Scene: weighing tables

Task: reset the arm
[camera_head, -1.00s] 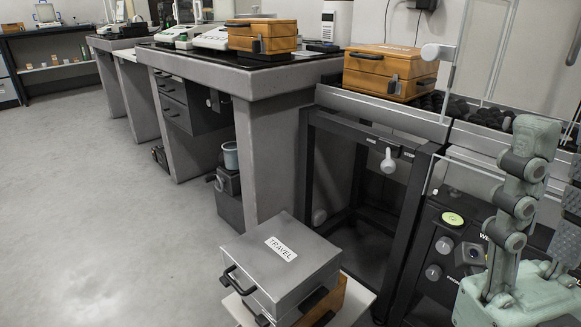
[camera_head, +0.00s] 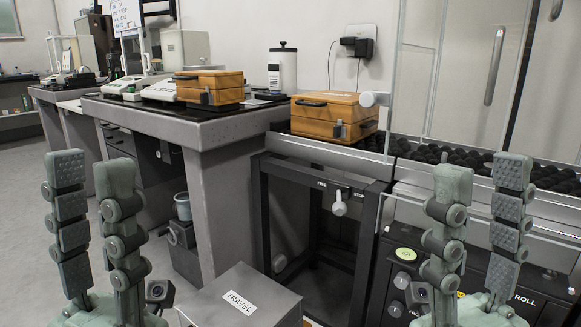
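My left gripper (camera_head: 92,190) stands upright at the lower left of the head view. Its two ridged fingers are spread apart with nothing between them. My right gripper (camera_head: 480,200) stands upright at the lower right, in front of the black machine. Its fingers are also spread apart and empty. Both grippers point upward, and their palms are at the bottom edge of the picture. The rest of both arms is out of view.
A grey case labelled TRAVEL (camera_head: 240,303) sits low between my grippers. Open floor (camera_head: 22,190) lies at the left.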

